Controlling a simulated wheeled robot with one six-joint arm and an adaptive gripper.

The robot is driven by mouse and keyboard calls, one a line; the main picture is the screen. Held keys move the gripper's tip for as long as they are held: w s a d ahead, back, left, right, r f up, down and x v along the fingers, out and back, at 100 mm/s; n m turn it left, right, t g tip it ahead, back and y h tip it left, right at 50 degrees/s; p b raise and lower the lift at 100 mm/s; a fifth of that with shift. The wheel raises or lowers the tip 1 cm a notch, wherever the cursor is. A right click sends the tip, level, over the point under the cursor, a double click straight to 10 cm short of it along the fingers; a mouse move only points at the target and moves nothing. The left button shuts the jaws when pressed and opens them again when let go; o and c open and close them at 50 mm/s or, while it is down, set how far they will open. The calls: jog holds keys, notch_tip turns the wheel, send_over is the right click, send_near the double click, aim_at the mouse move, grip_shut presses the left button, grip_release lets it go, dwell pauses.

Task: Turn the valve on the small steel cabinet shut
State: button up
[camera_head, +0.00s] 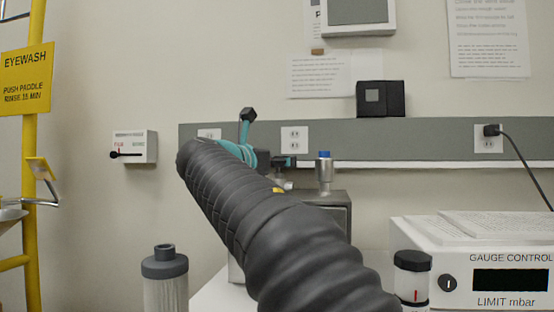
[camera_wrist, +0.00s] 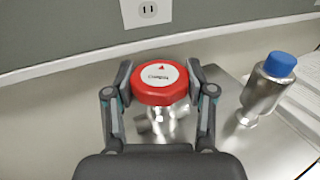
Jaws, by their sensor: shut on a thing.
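In the wrist view a round red valve knob (camera_wrist: 160,94) with a white label and a red arrow sits above silvery fittings on the cabinet. My gripper (camera_wrist: 161,82) is shut on the knob, one finger on its left side and one on its right. The small steel cabinet's grey top (camera_wrist: 226,96) shows beside it. In the head view my dark sleeved arm hides the knob and much of the cabinet (camera_head: 342,222). My gripper is mostly hidden there behind the arm.
A steel fitting with a blue cap (camera_wrist: 270,88) stands on the cabinet right of the knob. A white gauge control box (camera_head: 470,262) is at right, with a small dark-capped jar (camera_head: 412,278) beside it. A grey-capped canister (camera_head: 165,280) stands left. The wall with outlets is close behind.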

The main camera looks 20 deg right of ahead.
dwell(0.3)
jog(key=o, duration=1.2)
jog(key=shift+c, duration=0.2)
jog(key=v, duration=1.2)
